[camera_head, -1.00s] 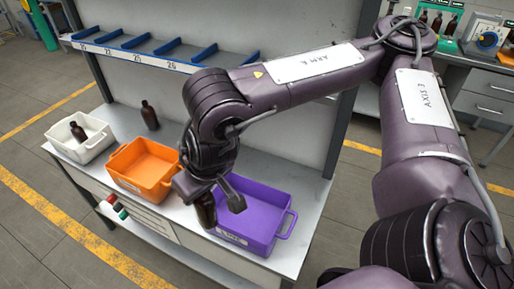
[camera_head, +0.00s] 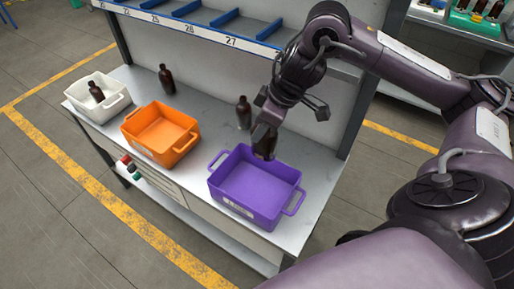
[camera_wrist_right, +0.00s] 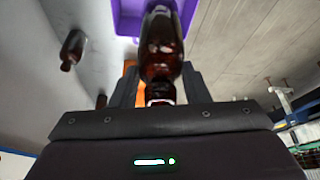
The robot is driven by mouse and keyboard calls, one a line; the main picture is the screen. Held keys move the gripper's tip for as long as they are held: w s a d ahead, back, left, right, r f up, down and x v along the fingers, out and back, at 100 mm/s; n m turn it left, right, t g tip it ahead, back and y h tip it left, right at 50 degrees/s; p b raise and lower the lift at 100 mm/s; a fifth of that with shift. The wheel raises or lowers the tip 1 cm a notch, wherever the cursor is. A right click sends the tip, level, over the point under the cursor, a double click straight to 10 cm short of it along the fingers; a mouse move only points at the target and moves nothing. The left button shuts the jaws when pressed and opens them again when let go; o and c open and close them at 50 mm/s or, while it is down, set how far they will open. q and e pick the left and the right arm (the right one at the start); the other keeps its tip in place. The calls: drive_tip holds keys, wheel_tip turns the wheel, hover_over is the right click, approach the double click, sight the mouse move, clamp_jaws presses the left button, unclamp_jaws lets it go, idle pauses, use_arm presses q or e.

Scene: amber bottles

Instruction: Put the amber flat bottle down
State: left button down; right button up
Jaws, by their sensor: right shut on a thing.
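My right gripper (camera_head: 266,132) is shut on a dark amber bottle (camera_head: 265,147). It holds the bottle over the back rim of the purple crate (camera_head: 240,204), in the head view. In the right wrist view, the bottle (camera_wrist_right: 162,48) sits between the two fingers, and part of the purple crate (camera_wrist_right: 127,20) shows beyond it. Whether the bottle touches anything below is hard to tell. My left gripper is not in view.
One amber bottle (camera_head: 244,114) stands on the bench close behind the held one, another (camera_head: 167,80) farther left. An orange crate (camera_head: 150,150) is empty; a white crate (camera_head: 118,104) holds a bottle (camera_head: 96,92). A shelf with blue dividers (camera_head: 190,28) runs behind.

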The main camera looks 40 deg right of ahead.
sight(262, 150)
wheel_tip(262, 150, down, 9)
drive_tip(key=b, duration=0.4)
drive_tip(key=shift+s, duration=0.1)
wheel_tip(262, 150, down, 10)
drive_tip(key=shift+f+p, duration=0.15)
drive_tip(key=shift+p, duration=0.3)
drive_tip(key=shift+f, duration=0.1)
drive_tip(key=shift+f, duration=0.5)
drive_tip(key=o, duration=1.3)
drive_tip(key=shift+o, duration=0.2)
drive_tip(key=shift+r, duration=0.1)
